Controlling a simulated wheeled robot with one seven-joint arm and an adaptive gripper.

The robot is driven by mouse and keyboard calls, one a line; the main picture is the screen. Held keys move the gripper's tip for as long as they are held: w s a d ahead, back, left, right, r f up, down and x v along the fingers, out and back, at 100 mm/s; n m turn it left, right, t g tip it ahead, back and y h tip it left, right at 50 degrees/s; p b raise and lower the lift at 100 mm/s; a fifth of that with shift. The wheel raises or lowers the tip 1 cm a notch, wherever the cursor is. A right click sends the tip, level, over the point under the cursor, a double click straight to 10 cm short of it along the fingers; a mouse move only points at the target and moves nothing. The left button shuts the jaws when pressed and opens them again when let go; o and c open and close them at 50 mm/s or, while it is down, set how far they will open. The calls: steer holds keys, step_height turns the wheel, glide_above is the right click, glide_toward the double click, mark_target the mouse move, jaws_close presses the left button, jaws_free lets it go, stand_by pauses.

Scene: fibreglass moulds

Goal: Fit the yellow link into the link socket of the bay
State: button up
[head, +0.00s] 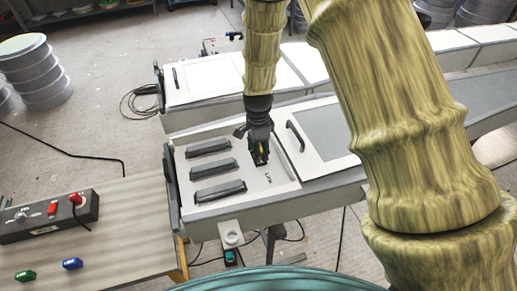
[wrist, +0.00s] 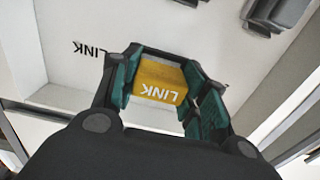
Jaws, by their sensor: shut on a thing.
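My gripper (head: 261,158) is shut on the yellow link (wrist: 158,82), which has LINK printed on it. In the wrist view the link sits between the green finger pads of my gripper (wrist: 165,90). In the head view only a sliver of yellow shows between the fingers. The gripper points down over the right part of the white bay (head: 238,200), close to a printed LINK label, which also shows on the bay in the wrist view (wrist: 90,49). The link socket is hidden, and I cannot tell whether the link touches the bay.
Several dark grey bars (head: 214,168) stand in the bay to the left of my gripper. A white panel with a black handle (head: 295,136) adjoins on the right.

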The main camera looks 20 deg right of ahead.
steer(key=shift+f, duration=0.6)
steer(key=o, duration=1.1)
step_height(320, 180, up, 12)
steer(key=shift+r, duration=0.1)
stand_by(0.3)
